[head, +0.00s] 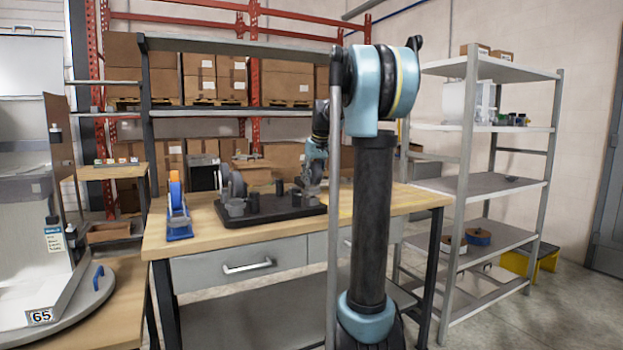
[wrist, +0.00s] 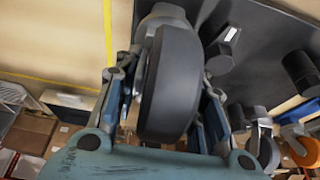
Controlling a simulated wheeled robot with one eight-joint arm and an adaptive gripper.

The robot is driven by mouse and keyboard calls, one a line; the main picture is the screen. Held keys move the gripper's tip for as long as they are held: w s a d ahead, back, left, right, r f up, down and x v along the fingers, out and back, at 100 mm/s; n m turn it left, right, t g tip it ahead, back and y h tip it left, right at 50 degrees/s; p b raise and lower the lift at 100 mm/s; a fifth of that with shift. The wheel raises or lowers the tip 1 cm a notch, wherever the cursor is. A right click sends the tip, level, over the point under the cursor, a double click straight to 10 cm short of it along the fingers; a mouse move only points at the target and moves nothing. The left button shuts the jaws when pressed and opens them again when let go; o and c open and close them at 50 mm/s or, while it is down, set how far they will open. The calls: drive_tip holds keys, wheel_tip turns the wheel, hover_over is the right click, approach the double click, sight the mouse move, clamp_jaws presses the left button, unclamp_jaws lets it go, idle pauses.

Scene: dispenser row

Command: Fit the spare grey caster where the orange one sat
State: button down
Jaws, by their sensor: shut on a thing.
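My gripper (head: 314,172) is above the right end of the black fixture plate (head: 270,211) on the workbench. In the wrist view, its fingers (wrist: 166,75) are shut on either side of a dark grey caster wheel (wrist: 172,85), held upright on edge. A lighter grey part (wrist: 163,14) shows behind the wheel's far end; the wheel hides how it meets the plate. Another grey wheel (head: 237,186) stands at the plate's left end.
A blue stand with an orange part (head: 176,192) is left of the plate. Black posts (head: 279,187) rise from the plate, one close in the wrist view (wrist: 302,72). The bench top (head: 400,199) is clear at the right. A metal shelf (head: 485,186) stands beyond it.

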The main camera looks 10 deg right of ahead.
drive_tip(key=shift+f, duration=0.55)
drive_tip(key=c, duration=0.9)
unclamp_jaws()
drive_tip(key=shift+c, duration=0.2)
drive_tip(key=v, duration=1.1)
drive_tip(key=shift+s+r, duration=0.1)
drive_tip(key=shift+r, duration=0.15)
drive_tip(key=s+f+m+g+h, duration=0.1)
drive_tip(key=s+f+m, duration=0.2)
drive_tip(key=s+f, duration=3.4)
drive_tip(key=s, duration=0.3)
drive_tip(key=shift+s+a+f+g, duration=0.2)
drive_tip(key=shift+f+g, duration=0.2)
